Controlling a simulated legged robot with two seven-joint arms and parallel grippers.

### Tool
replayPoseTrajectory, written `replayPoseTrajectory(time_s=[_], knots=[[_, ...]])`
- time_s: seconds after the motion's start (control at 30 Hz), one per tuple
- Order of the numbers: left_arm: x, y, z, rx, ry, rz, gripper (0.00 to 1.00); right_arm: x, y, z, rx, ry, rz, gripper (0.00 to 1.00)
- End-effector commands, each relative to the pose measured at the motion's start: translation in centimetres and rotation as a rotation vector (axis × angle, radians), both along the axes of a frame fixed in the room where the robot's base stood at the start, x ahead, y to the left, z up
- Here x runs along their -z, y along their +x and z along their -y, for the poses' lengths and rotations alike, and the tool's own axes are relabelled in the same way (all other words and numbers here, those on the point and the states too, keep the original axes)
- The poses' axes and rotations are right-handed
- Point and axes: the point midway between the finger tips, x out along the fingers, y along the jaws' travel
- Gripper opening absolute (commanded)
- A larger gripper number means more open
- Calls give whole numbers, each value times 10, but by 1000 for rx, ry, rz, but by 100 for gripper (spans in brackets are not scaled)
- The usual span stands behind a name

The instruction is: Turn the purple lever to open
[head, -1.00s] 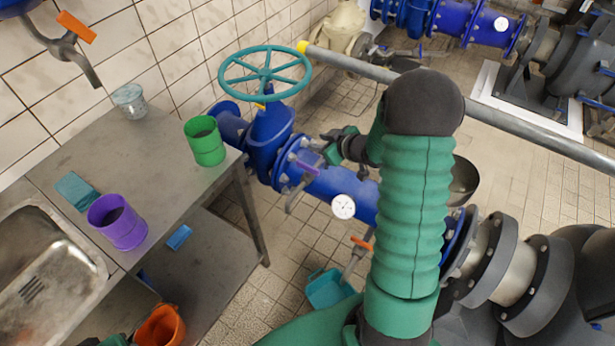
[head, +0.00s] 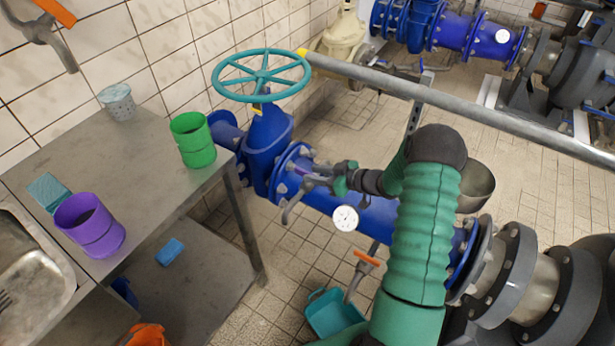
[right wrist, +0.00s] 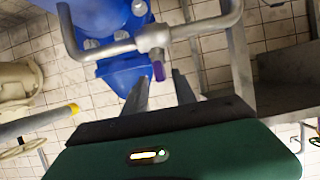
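The purple lever (right wrist: 158,71) belongs to a small metal tap (right wrist: 150,38) on the blue pipe. In the right wrist view only a short purple piece of it shows, between and just beyond my fingertips. In the head view my right gripper mostly hides the lever, and the tap's curved spout (head: 289,211) hangs below. My right gripper (head: 316,181) is at the tap. Its two fingers (right wrist: 161,86) stand apart in the right wrist view, one on each side of the purple piece. I cannot tell whether they touch it. My left gripper is not in view.
A teal handwheel (head: 262,75) and a pressure gauge (head: 345,218) sit on the blue pipe (head: 375,218) near the gripper. A metal table (head: 150,190) with green (head: 195,142) and purple (head: 90,226) containers stands left. A grey rail (head: 450,104) crosses behind. A teal bin (head: 333,312) is below.

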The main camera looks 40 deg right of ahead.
Motion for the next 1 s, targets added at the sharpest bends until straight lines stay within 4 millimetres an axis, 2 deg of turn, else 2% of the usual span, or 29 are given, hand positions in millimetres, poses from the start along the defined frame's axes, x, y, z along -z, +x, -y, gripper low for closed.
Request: replayPoseTrajectory(time_s=[0.1,0.2,0.47,0.73,1.0], knots=[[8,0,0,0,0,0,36,10,18,-6,-2,-1,0,33],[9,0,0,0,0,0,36,11,26,-8,-1,-2,1,33],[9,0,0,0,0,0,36,11,28,-8,0,0,0,33],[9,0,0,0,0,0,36,12,27,-8,1,-1,-1,0],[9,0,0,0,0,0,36,11,27,-8,1,-1,-1,0]])
